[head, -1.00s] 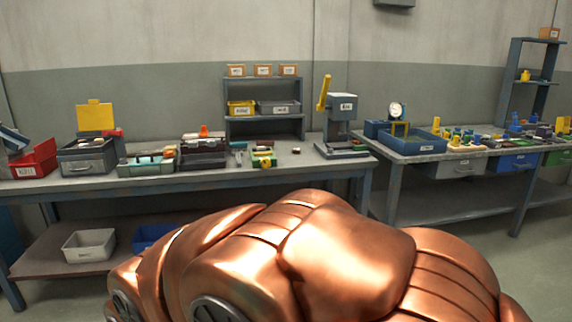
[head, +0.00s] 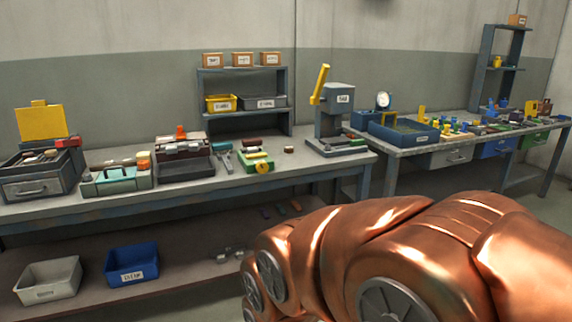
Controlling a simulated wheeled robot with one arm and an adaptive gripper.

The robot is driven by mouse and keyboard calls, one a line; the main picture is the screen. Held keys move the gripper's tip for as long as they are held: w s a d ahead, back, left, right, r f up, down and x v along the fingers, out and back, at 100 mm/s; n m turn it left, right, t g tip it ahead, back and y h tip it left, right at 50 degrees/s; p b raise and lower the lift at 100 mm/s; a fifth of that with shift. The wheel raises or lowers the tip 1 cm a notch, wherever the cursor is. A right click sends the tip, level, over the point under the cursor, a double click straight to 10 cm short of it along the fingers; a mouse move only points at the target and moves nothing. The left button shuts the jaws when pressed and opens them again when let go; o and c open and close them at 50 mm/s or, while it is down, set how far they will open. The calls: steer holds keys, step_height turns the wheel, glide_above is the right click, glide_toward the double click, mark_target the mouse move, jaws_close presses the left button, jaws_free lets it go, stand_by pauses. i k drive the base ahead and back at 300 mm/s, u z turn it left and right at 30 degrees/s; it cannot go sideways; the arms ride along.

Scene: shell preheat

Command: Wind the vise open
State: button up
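A small green device with a round yellow handwheel (head: 263,168) at its front sits near the front edge of the left workbench, right of its middle. It looks like the vise; its green body (head: 249,164) is partly hidden by the wheel. It is too small to tell how far its jaws are apart. My copper-coloured arm fills the lower right of the head view, in front of the benches. My gripper does not show.
The left workbench (head: 200,192) also holds a toolbox (head: 38,187), a dark case (head: 184,169) and a lever press (head: 333,122). A blue tray (head: 404,132) stands on the right bench. A white bin (head: 48,292) and a blue bin (head: 131,276) sit on the lower shelf.

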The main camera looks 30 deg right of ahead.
mark_target(262, 167)
steer(key=u, duration=0.15)
steer(key=i, duration=0.95)
steer(key=u, duration=0.55)
